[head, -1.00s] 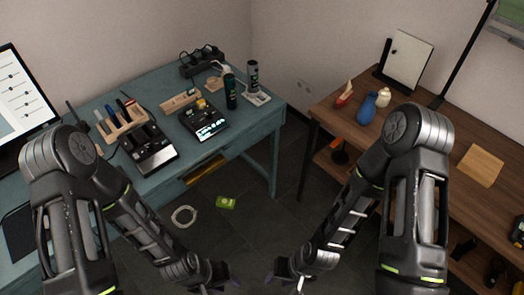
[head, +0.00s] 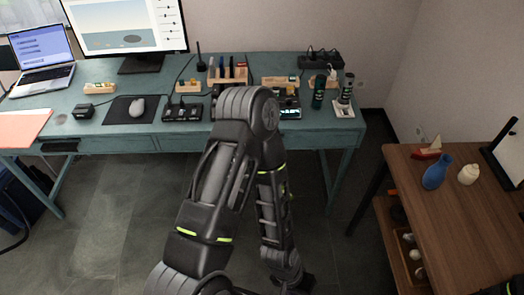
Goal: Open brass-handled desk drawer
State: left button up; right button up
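The teal desk (head: 110,97) stands across the back in the head view, with a long drawer front (head: 185,143) under its top. No brass handle shows; my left arm covers part of the desk front. That arm rises in the middle of the view and its forearm hangs down in front of the desk. My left gripper (head: 290,284) is at the bottom edge, dark and mostly cut off, so its opening is unclear. It appears low and nearer to me than the desk. My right gripper is out of view.
The desk holds a laptop (head: 42,62), a monitor (head: 125,28), a mouse (head: 137,107) and several small devices. A wooden table (head: 465,225) with a blue vase (head: 437,172) stands at right. Grey floor (head: 110,205) is clear left of my arm.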

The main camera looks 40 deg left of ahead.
pick_arm(q)
jog(key=shift+w+f, duration=0.1)
jog(key=w+a+f+n+t+y+b, duration=0.1)
jog(key=w+a+f+n+t+b, duration=0.1)
jog(key=w+a+f+b, duration=0.3)
jog(key=w+a+f+n+t+y+b, duration=0.1)
jog(key=w+a+f+n+t+b, duration=0.15)
jog(key=w+a+b, duration=0.45)
jog(key=w+a+n+t+y+b, duration=0.3)
jog(key=w+a+n+t+b, duration=0.25)
jog(key=w+a+b, duration=0.65)
jog(key=w+a+r+n+t+y+b, duration=0.1)
jog(key=w+a+r+n+t+b, duration=0.1)
jog(key=a, duration=0.6)
jog(key=w+a+r+n+t+y+b, duration=0.2)
jog(key=a+r+n+t+b, duration=0.3)
jog(key=b, duration=0.6)
jog(key=w+a+r+n, duration=0.1)
jog(key=a+r+n, duration=0.1)
jog(key=a+r, duration=0.1)
jog(key=shift+y, duration=0.3)
